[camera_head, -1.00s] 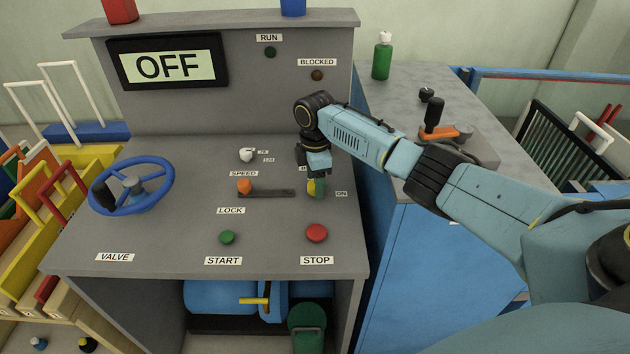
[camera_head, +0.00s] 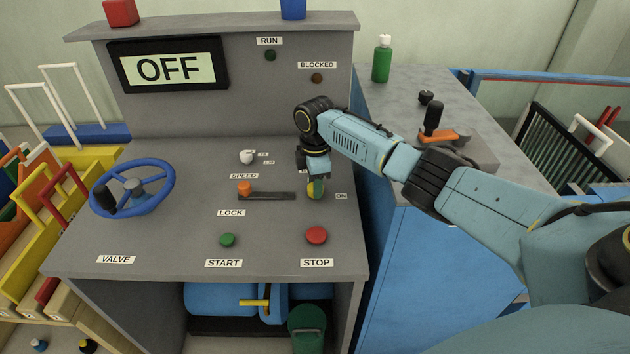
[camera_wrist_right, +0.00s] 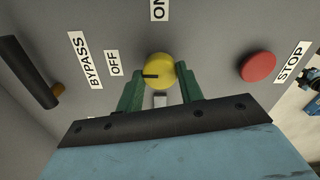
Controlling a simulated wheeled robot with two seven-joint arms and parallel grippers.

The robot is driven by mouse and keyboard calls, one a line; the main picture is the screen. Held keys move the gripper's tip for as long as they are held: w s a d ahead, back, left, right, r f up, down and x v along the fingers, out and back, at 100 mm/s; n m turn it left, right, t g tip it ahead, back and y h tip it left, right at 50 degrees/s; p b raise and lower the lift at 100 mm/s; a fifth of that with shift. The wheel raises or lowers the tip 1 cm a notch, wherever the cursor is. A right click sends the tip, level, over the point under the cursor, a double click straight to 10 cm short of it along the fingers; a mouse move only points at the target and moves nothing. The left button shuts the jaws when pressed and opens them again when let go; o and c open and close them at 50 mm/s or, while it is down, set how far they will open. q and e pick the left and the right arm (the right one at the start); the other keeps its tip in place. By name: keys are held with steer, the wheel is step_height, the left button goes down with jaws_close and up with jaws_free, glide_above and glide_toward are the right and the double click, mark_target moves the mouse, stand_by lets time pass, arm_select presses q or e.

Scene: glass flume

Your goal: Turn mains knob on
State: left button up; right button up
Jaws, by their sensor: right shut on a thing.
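The mains knob (camera_wrist_right: 159,70) is a round yellow knob with a dark pointer line. In the right wrist view the line points left, towards the OFF label (camera_wrist_right: 114,63); the ON label (camera_wrist_right: 158,8) is at the top. My right gripper (camera_wrist_right: 160,84) has its green fingers shut on the knob, one on each side. In the head view the right gripper (camera_head: 316,184) reaches down onto the console and mostly covers the knob. The display (camera_head: 168,67) reads OFF. My left gripper is not in view.
The red STOP button (camera_head: 317,235) and green START button (camera_head: 227,240) are in front of the knob. An orange slider (camera_head: 244,188) and a blue valve wheel (camera_head: 132,187) are to the left. A grey-topped blue cabinet (camera_head: 400,85) stands on the right.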

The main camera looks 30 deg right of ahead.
steer(key=m+p, duration=0.4)
steer(key=shift+r+p, duration=0.2)
steer(key=shift+p, duration=0.2)
steer(key=m+p, duration=0.2)
steer(key=m, duration=0.1)
steer(key=m+p, duration=0.2)
steer(key=m, duration=0.3)
steer(key=shift+f+m, duration=0.1)
steer(key=shift+m, duration=0.2)
steer(key=m+p, duration=0.1)
steer(key=m, duration=0.3)
steer(key=shift+m, duration=0.4)
steer(key=o, duration=1)
